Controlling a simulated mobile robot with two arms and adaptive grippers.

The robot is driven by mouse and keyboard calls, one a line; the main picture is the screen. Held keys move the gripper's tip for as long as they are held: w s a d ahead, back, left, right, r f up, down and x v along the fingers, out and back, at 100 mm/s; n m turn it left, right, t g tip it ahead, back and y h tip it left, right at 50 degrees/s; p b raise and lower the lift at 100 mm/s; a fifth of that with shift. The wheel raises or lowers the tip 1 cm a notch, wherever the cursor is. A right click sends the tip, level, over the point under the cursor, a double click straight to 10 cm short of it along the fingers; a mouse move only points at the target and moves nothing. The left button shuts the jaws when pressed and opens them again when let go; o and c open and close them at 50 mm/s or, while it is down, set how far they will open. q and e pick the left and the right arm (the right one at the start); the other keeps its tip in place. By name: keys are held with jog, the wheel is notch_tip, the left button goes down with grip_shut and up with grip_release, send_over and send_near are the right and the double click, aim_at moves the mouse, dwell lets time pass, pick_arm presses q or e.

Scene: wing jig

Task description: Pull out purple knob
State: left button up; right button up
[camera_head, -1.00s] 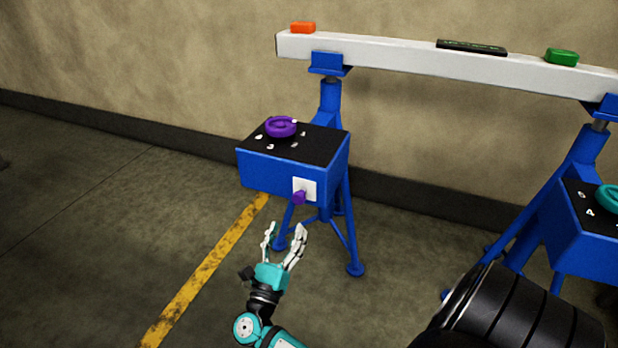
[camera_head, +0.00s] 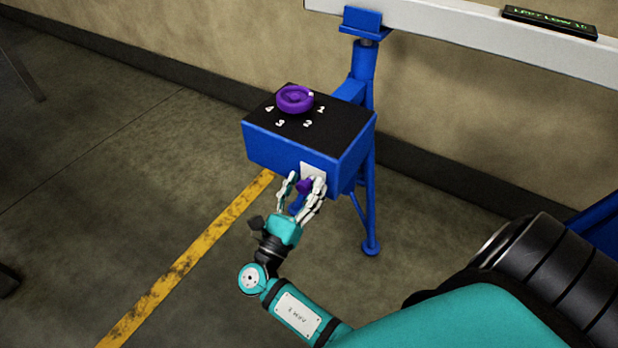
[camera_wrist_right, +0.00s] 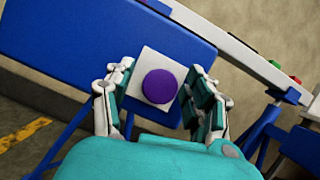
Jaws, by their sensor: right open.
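The small purple knob (camera_head: 305,186) sticks out of a white plate (camera_head: 313,170) on the front face of the blue box (camera_head: 280,150). In the right wrist view the round knob (camera_wrist_right: 160,86) lies between the open fingers of my right gripper (camera_wrist_right: 160,100), with a gap on both sides. In the head view my right gripper (camera_head: 301,188) reaches the knob from below, its fingers around it and partly hiding it. A larger purple dial (camera_head: 295,98) sits on the black top of the box, with numbers beside it. My left gripper is not in view.
The box stands on blue legs (camera_head: 368,215) near the wall. A pale beam (camera_head: 450,25) with a dark display (camera_head: 550,22) runs above it. A yellow line (camera_head: 190,260) crosses the floor.

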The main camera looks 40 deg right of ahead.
aim_at(301, 186)
jog(key=shift+a, duration=0.1)
jog(key=shift+c, duration=0.6)
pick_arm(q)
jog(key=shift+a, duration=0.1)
pick_arm(e)
grip_shut()
jog(key=a, duration=0.1)
jog(key=s+a, duration=0.1)
jog(key=a, duration=0.1)
jog(key=shift+s+p, duration=0.1)
jog(key=shift+p, duration=0.3)
jog(key=shift+c, duration=1.6)
grip_release()
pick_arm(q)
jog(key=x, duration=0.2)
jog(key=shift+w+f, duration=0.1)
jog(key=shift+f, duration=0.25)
pick_arm(e)
jog(key=o, duration=0.4)
jog(key=shift+o, duration=0.2)
